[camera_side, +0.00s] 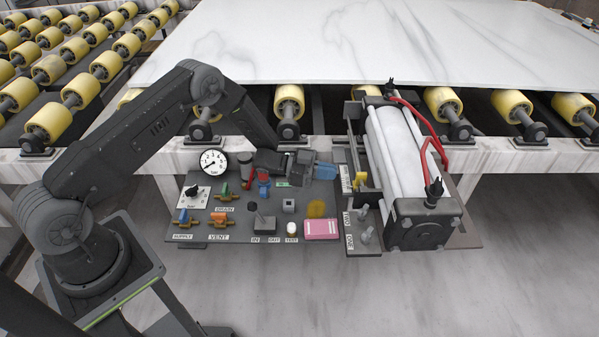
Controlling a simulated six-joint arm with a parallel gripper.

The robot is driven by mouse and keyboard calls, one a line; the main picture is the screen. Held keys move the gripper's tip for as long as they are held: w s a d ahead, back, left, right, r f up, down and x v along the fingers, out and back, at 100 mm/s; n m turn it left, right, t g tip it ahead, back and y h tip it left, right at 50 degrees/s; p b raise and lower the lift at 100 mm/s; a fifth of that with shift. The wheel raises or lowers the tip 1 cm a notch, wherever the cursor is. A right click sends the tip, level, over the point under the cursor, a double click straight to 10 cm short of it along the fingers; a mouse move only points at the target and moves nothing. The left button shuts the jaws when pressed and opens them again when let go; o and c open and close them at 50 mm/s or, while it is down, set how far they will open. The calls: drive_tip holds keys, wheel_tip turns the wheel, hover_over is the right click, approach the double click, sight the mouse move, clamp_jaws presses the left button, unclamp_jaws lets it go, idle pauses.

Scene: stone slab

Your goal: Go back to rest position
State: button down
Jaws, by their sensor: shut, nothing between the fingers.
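My gripper (318,168) is at the end of my arm, low over the upper right part of the grey control panel (190,235). Its jaws are shut with nothing visible between them. A blue piece shows at its tip. The gripper hides part of the panel under it, and I cannot tell whether it touches anything there. Near it on the panel are a red and blue knob (263,184), a black lever (257,214) and a small grey block (289,204).
A pneumatic cylinder (400,155) with red hoses stands just right of the panel. A pressure gauge (214,162), valve handles and a pink block (321,229) are on the panel. Behind are yellow rollers (289,100) carrying a white stone slab (380,45).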

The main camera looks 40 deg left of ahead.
drive_tip(key=w+a+r+n+t+y, duration=0.1)
drive_tip(key=a+r+n+t+y, duration=0.3)
drive_tip(key=r, duration=0.7)
drive_tip(key=w+a+r+n+y, duration=0.1)
drive_tip(key=w+r+y, duration=0.1)
drive_tip(key=r+y, duration=0.65)
drive_tip(key=s+a+r+n+g+y, duration=0.1)
drive_tip(key=s+r+n+g+y, duration=0.15)
drive_tip(key=s+r, duration=0.5)
drive_tip(key=s+a+r+n+g+y, duration=0.1)
drive_tip(key=s+r+n, duration=0.25)
drive_tip(key=s, duration=0.75)
drive_tip(key=s+d+g, duration=0.1)
drive_tip(key=s+g, duration=0.1)
drive_tip(key=s, duration=0.7)
drive_tip(key=s+d+f+g+h, duration=0.1)
drive_tip(key=s+d+g, duration=0.1)
drive_tip(key=s, duration=0.7)
drive_tip(key=shift+s+d+n+g, duration=0.15)
drive_tip(key=shift+s+n+g, duration=0.1)
drive_tip(key=shift+n+g, duration=0.1)
drive_tip(key=c, duration=1.8)
unclamp_jaws()
drive_tip(key=shift+f, duration=0.1)
drive_tip(key=shift+c, duration=0.2)
